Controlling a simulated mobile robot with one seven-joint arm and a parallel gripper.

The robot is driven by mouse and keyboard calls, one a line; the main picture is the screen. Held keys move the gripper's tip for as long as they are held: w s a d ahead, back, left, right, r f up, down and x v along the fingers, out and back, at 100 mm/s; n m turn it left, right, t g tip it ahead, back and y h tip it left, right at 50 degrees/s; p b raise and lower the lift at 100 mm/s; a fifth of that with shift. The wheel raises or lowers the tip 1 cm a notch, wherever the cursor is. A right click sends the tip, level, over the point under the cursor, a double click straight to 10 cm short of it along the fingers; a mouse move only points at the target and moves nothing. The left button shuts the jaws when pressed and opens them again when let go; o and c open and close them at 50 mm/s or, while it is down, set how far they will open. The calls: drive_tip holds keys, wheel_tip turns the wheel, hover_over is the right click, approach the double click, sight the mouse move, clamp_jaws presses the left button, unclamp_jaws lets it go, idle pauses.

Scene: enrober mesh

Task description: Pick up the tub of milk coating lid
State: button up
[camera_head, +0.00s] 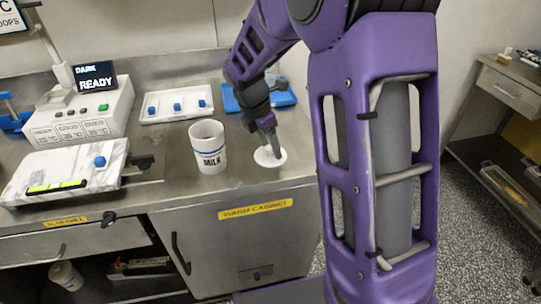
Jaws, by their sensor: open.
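The milk coating tub (209,160) is a white cup with a blue band and the word MILK. It stands upright and uncovered on the steel counter. Its lid (263,159) is a flat white disc lying on the counter to the right of the tub, near the front edge. My gripper (272,148) points down over the lid, with its fingertips at or just above it. The jaws are open. The fingers hide part of the lid, and I cannot tell whether they touch it.
A white tray (155,119) with blue-knobbed pieces and a blue tray (233,101) lie behind the tub. A control box (75,124) with a READY display stands left. A marble slab (82,158) lies in front of it. The counter edge is close to the lid.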

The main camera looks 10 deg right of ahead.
drive_tip(key=shift+c, duration=0.2)
clamp_jaws()
drive_tip(key=shift+r, duration=0.1)
